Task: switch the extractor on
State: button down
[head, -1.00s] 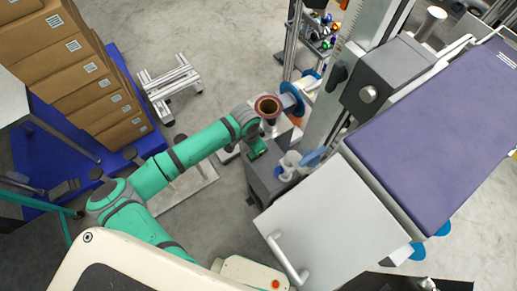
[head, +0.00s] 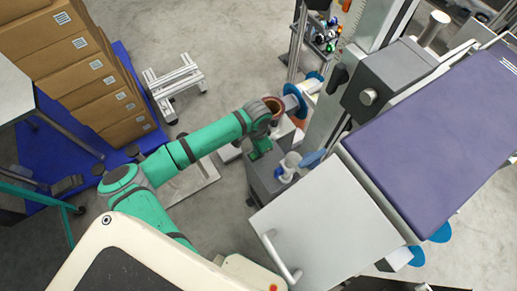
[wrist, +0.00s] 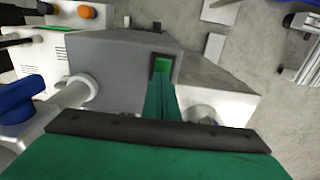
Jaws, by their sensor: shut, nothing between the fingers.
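The extractor appears to be the grey box (head: 262,188) beside the light-grey cabinet in the head view. It fills the middle of the wrist view (wrist: 115,65). The fingers hide the lower part of the switch. In the head view my gripper (head: 257,149) is at the box's far end.
A light-grey cabinet (head: 325,225) with a bar handle stands right of the box. A white cylindrical fitting (wrist: 80,90) and a blue knob (wrist: 18,100) lie left of the switch. Stacked cartons (head: 90,75) stand at the upper left. Open floor (head: 215,45) lies behind.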

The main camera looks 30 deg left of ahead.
jog(key=shift+s+a+f+g, duration=0.15)
jog(key=shift+s+a+f, duration=0.1)
jog(key=shift+s, duration=0.2)
jog(key=shift+s+a+f+g, duration=0.15)
jog(key=shift+s+a+f, duration=0.1)
jog(key=shift+s, duration=0.2)
jog(key=shift+r, duration=0.1)
notch_tip(320, 180, up, 15)
jog(key=w, duration=0.1)
jog(key=shift+d, duration=0.3)
jog(key=shift+m, duration=0.3)
